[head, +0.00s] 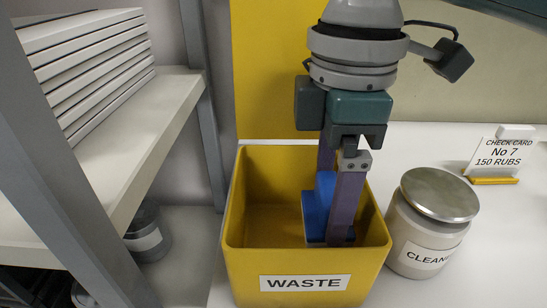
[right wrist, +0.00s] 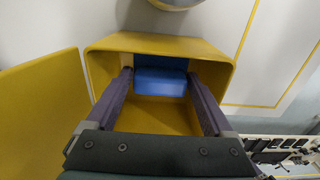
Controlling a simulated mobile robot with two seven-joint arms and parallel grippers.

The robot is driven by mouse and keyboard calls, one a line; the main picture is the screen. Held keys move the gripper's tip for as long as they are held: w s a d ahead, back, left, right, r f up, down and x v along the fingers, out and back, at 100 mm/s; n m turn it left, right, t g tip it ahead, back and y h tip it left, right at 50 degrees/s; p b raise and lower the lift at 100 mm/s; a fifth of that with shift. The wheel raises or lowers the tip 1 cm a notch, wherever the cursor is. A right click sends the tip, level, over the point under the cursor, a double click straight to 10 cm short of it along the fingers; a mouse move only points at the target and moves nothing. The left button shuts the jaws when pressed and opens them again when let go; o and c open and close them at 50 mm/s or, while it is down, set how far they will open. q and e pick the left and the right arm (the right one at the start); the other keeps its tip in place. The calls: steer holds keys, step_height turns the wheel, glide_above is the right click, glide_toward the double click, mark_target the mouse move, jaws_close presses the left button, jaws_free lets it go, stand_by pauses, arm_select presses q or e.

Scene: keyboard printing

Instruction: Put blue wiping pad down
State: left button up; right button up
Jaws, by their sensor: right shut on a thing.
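The blue wiping pad (head: 318,208) is inside the yellow bin labelled WASTE (head: 250,262), in the head view. My right gripper (head: 328,240) points down into the bin and is shut on the pad, with its purple fingers on either side of it. In the right wrist view the pad (right wrist: 161,82) sits between the two fingertips, inside the bin's walls (right wrist: 217,68). I cannot tell whether the pad touches the bin's floor. The near finger hides part of the pad in the head view. My left gripper is not in view.
A grey jar with a metal lid (head: 440,194) stands close to the bin's right side. A check card sign (head: 497,155) stands farther right. A shelf (head: 150,130) with stacked white panels (head: 90,65) and grey posts is at left. A yellow panel (head: 270,70) rises behind the bin.

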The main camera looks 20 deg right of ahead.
mark_target(325, 221)
step_height(325, 221, down, 4)
steer(key=shift+f+b, duration=0.2)
steer(key=shift+b, duration=0.25)
steer(key=shift+f, duration=0.1)
steer(key=o, duration=1.4)
step_height(325, 221, up, 12)
steer(key=shift+r+p, duration=0.15)
steer(key=shift+p, duration=1.05)
